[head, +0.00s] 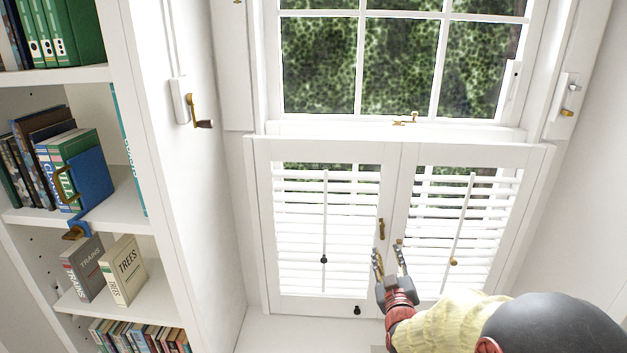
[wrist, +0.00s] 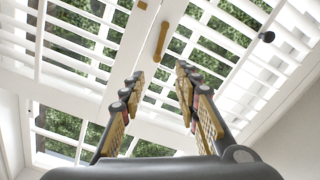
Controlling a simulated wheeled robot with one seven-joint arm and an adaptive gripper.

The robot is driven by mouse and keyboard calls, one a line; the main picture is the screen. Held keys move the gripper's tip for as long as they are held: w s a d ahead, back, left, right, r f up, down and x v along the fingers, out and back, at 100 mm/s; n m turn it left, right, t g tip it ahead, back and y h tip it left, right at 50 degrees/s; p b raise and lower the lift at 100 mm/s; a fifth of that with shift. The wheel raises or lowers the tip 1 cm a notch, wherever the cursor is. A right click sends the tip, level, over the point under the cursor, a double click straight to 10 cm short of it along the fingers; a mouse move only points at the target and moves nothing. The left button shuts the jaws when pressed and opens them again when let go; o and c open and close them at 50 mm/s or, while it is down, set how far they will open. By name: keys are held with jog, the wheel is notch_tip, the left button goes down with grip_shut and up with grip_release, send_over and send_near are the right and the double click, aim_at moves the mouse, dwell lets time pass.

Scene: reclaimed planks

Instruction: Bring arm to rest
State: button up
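My gripper (head: 388,262) is raised in front of the white louvred shutters (head: 391,151), near where the two panels meet. Its two fingers are apart with nothing between them, which also shows in the wrist view (wrist: 160,90). A brass handle (head: 381,229) on the shutter is just beyond the fingertips, and it shows above them in the wrist view (wrist: 161,42). I cannot tell for certain whether a finger touches the shutter. My arm (head: 450,325) reaches up from the lower right, in a yellow sleeve-like cover.
A white bookcase (head: 150,180) with books stands at the left; a blue object (head: 92,180) with a brass handle sticks out from one shelf. A wall crank (head: 200,123) is on its side panel. A window (head: 400,60) is above the shutters. Open space lies between bookcase and arm.

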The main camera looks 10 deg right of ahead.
jog(key=s+a+f+m+g+y, duration=0.1)
jog(key=s+f+g, duration=0.3)
jog(key=f, duration=0.7)
jog(key=s+a+f+m+g+y, duration=0.1)
jog(key=s+a+f+m+g, duration=0.15)
jog(key=s+g, duration=0.4)
jog(key=s+a+r+g+y+b, duration=0.1)
jog(key=s+a+r+g, duration=0.2)
jog(key=s, duration=0.9)
jog(key=s+a+r+g+b, duration=0.1)
jog(key=s+a+r, duration=0.3)
jog(key=s, duration=0.7)
jog(key=s+r+t, duration=0.2)
jog(key=s+r, duration=0.1)
jog(key=r, duration=0.5)
jog(key=shift+s+a+r+t+b, duration=0.25)
jog(key=shift+a+r+t+b, duration=0.05)
jog(key=shift+r+t, duration=0.05)
jog(key=shift+o, duration=0.4)
